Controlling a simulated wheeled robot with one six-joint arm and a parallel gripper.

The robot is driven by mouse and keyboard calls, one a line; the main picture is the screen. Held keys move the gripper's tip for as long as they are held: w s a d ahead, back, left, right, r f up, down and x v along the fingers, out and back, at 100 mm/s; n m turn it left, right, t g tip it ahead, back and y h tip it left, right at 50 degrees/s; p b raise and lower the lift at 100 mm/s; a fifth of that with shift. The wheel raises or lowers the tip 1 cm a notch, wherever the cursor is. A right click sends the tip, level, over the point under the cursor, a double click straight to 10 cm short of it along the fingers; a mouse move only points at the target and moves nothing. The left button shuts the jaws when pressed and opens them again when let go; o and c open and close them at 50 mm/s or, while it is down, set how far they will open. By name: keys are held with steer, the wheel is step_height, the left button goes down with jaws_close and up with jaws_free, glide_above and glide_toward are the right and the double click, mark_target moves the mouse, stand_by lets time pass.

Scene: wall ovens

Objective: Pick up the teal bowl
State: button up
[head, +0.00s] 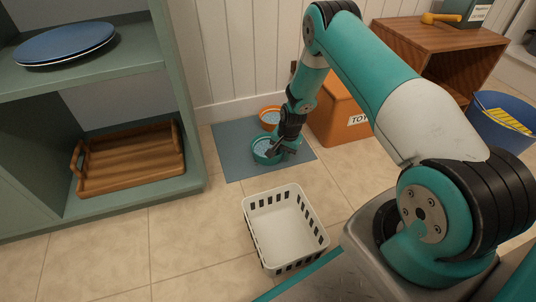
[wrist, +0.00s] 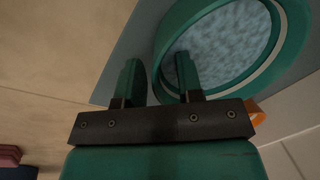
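The teal bowl (head: 264,160) stands on the blue-grey mat (head: 232,140) and has a speckled bluish inside. It also shows in the wrist view (wrist: 163,45), large at the upper right. My gripper (head: 277,149) is down at the bowl's rim. In the wrist view my gripper (wrist: 159,70) has its two fingers apart, one outside the bowl's wall and one over its inside, with the rim between them. A gap shows around the rim, so it is not gripped. My gripper hides part of the bowl in the head view.
An orange bowl (head: 269,112) stands just behind on the mat. An orange toy box (head: 340,118) is close to the right. A white basket (head: 263,243) stands on the floor in front. A green shelf (head: 172,80) is at left; a blue bucket (head: 490,122) is at right.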

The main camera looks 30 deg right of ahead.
jaws_close()
steer(key=shift+r, duration=0.1)
